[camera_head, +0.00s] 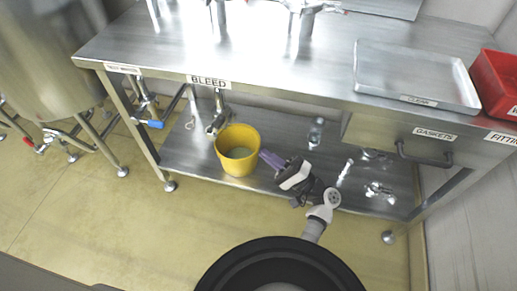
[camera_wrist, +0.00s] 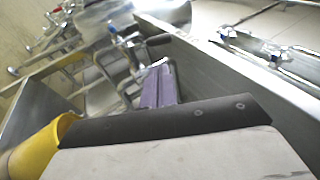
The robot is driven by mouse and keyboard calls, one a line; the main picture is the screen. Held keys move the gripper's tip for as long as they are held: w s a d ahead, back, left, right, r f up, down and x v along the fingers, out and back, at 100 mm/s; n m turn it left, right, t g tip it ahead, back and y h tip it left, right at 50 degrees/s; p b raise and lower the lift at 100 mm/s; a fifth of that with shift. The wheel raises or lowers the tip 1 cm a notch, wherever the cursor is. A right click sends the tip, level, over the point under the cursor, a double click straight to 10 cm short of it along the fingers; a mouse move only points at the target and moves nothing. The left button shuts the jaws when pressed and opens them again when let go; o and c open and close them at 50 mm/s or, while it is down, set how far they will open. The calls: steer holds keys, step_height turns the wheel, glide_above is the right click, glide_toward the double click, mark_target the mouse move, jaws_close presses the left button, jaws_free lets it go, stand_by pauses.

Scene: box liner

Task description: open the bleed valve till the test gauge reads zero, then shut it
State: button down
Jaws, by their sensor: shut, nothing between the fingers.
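The BLEED label (camera_head: 208,82) is on the bench's front edge. Under it a metal pipe with a valve (camera_head: 217,118) hangs down beside the yellow bucket (camera_head: 236,160), which holds some pale liquid. I cannot tell the valve's handle position. My gripper (camera_head: 264,156) has purple fingers and is just right of the bucket, below the bench top and apart from the valve. In the wrist view its fingers (camera_wrist: 158,80) are together and empty, with the bucket (camera_wrist: 38,148) at the left. No readable gauge face shows in either view.
A blue-handled valve (camera_head: 150,123) hangs at the bench's left end. A steel vessel (camera_head: 45,50) stands at far left. The lower shelf (camera_head: 190,160) carries loose fittings (camera_head: 380,192) at right. A tray (camera_head: 415,75) and red bin (camera_head: 500,82) sit on top.

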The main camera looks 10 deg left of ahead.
mark_target(222, 123)
steer(key=p+x, duration=0.3)
steer(key=x, duration=0.9)
steer(key=shift+a, duration=0.15)
steer(key=r+h+p, duration=0.1)
steer(key=p, duration=0.1)
steer(key=a+r+g+h+p, duration=0.1)
steer(key=shift+n+p, duration=0.4)
steer(key=shift+a+r+g+h+p, duration=0.15)
steer(key=shift+a+h+p, duration=0.1)
steer(key=shift+a, duration=0.15)
steer(key=shift+a+r+g+h+p, duration=0.15)
steer(key=shift+a+h, duration=0.1)
steer(key=shift+a, duration=0.2)
steer(key=shift+f, duration=0.1)
